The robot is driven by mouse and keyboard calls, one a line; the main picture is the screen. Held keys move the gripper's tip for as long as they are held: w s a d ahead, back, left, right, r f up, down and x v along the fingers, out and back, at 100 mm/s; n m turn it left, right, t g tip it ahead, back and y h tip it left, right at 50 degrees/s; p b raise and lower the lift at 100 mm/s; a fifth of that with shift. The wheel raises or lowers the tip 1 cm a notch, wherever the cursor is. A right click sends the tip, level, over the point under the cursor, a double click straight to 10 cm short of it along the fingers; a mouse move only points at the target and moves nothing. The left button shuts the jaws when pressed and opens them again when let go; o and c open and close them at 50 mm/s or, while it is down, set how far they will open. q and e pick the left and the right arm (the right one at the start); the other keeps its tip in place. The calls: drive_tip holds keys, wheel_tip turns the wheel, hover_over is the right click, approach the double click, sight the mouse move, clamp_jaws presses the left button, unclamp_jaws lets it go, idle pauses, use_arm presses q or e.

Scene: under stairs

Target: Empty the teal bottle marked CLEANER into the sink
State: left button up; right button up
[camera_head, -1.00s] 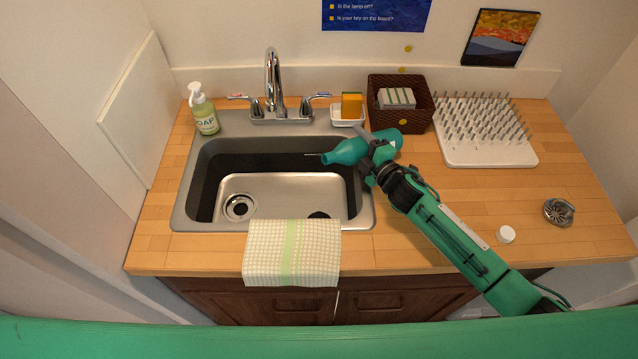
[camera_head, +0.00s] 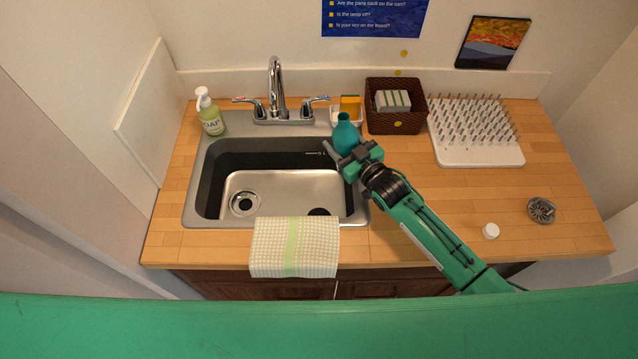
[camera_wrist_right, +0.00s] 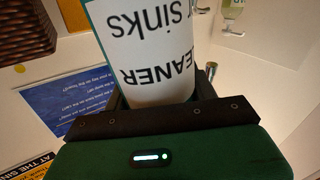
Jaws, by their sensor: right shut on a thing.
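The teal bottle (camera_head: 345,134) is held roughly upright at the right rim of the sink (camera_head: 205,215), its open neck pointing up. My right gripper (camera_head: 352,156) is shut around its body and hides its lower part. In the right wrist view, the bottle's white label (camera_wrist_right: 150,50) shows upside down, with "EANER" and "sinks" legible, between the jaws of my right gripper (camera_wrist_right: 160,100). The sink basin has a drain (camera_head: 244,203) at its left. No liquid stream is visible. My left gripper is not in view.
A faucet (camera_head: 277,90) stands behind the sink, with a soap bottle (camera_head: 211,112) at left. A sponge dish, a wicker basket (camera_head: 411,125) and a spiked white rack (camera_head: 480,157) stand right. A cloth (camera_head: 295,247) hangs in front. A white cap (camera_head: 491,231) and metal strainer (camera_head: 541,210) lie right.

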drive_tip(key=shift+m, duration=0.7)
drive_tip(key=r+p, duration=0.1)
drive_tip(key=r, duration=0.1)
drive_tip(key=r+p, duration=0.2)
drive_tip(key=shift+w+d+r, duration=0.15)
drive_tip(key=shift+w+r, duration=0.05)
drive_tip(key=shift+r, duration=0.15)
